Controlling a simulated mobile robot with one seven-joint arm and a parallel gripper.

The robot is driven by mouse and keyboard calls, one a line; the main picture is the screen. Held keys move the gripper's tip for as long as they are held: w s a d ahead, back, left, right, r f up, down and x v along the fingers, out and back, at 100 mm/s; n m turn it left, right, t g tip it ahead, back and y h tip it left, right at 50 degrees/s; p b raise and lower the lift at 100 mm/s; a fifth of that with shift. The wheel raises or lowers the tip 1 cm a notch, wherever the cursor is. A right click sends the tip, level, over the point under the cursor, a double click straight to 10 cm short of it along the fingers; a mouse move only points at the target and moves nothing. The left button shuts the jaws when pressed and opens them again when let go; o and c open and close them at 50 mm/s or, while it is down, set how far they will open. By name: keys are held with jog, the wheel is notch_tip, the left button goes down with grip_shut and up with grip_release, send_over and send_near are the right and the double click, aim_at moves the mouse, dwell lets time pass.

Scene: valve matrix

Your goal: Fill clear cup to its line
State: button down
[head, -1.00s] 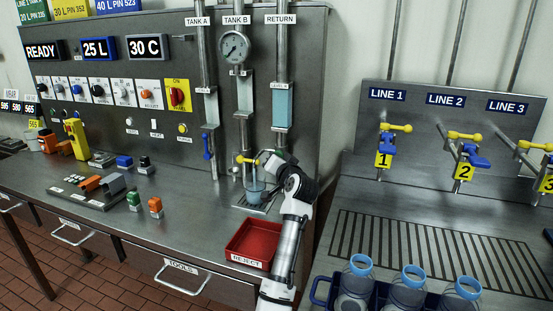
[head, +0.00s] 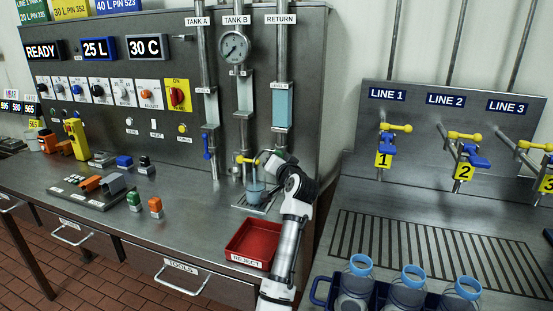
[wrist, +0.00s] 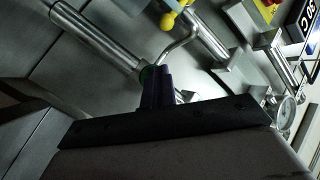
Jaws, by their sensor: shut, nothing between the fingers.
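The clear cup (head: 256,192) stands upright on a small drip tray (head: 262,208) below the Tank B pipe in the head view. It looks bluish inside, but its line and exact liquid level are too small to read. The tap's yellow handle (head: 246,160) is just above and left of the cup. My gripper (head: 269,163) is shut and empty at the tap, above and right of the cup; whether it touches the handle is unclear. In the wrist view, my shut fingertips (wrist: 158,88) are beside a metal pipe, with a yellow knob (wrist: 168,21) beyond them.
A red reject bin (head: 252,243) lies in front of the cup on the bench. A round gauge (head: 234,47) is on the Tank B pipe. Bottles (head: 407,288) in a blue carrier stand at the lower right.

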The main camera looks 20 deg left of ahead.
jog(key=shift+s, duration=0.1)
dwell(0.6)
jog(key=shift+s, duration=0.9)
jog(key=shift+s+a+p, duration=0.15)
jog(key=shift+s+p, duration=0.3)
jog(key=shift+s, duration=2.05)
